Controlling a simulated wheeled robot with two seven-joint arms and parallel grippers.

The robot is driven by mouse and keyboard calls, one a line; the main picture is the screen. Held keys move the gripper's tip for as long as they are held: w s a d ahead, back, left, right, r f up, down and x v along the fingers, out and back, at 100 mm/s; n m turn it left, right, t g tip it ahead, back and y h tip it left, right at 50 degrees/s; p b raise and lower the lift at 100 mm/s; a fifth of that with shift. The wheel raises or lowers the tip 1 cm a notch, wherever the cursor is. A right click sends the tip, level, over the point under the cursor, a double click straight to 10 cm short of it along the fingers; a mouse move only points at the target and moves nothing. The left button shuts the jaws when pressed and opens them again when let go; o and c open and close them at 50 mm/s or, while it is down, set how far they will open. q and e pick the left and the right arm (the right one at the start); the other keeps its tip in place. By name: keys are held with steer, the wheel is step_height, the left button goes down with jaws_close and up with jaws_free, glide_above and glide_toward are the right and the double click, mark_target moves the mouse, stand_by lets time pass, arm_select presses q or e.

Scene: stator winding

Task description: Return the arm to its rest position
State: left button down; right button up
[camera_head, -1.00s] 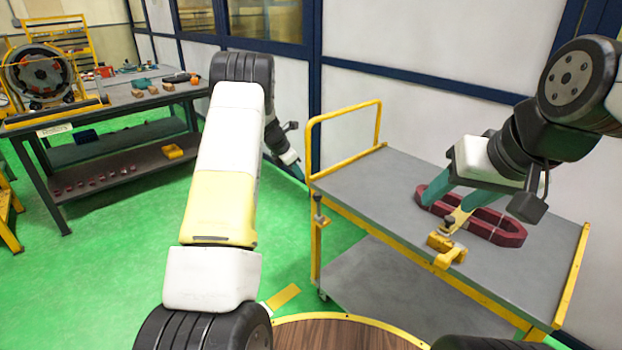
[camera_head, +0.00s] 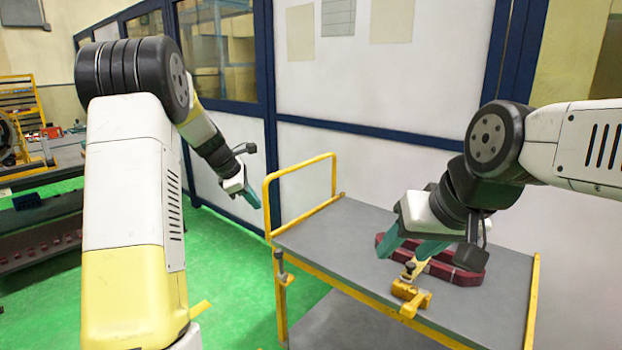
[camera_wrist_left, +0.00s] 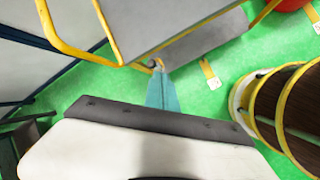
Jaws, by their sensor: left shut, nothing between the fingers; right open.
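My left gripper (camera_head: 252,199) is shut and empty, with its teal fingers together. It hangs over the green floor to the left of the cart, apart from it. In the left wrist view its shut fingers (camera_wrist_left: 161,92) point toward the cart's yellow frame. My right gripper (camera_head: 408,248) is open above the cart top, its teal fingers at the left part of a dark red oblong ring (camera_head: 462,275). Whether they touch the ring cannot be told.
The grey cart (camera_head: 330,230) has a yellow handle (camera_head: 300,170) on its left end. A yellow clamp (camera_head: 411,296) sits at its front edge. A workbench (camera_head: 60,166) stands at the far left. Green floor (camera_head: 235,290) lies free between bench and cart.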

arm_select(q)
steer(key=s+d+r+m, duration=0.3)
steer(key=s+r+m, duration=0.5)
steer(key=s, duration=0.4)
steer(key=s+d+r+m+t+y, duration=0.1)
steer(key=s+m, duration=1.1)
steer(key=s, duration=1.2)
steer(key=shift+s+r+m+t+y, duration=0.3)
steer(key=shift+r+y, duration=0.1)
steer(key=shift+y, duration=0.1)
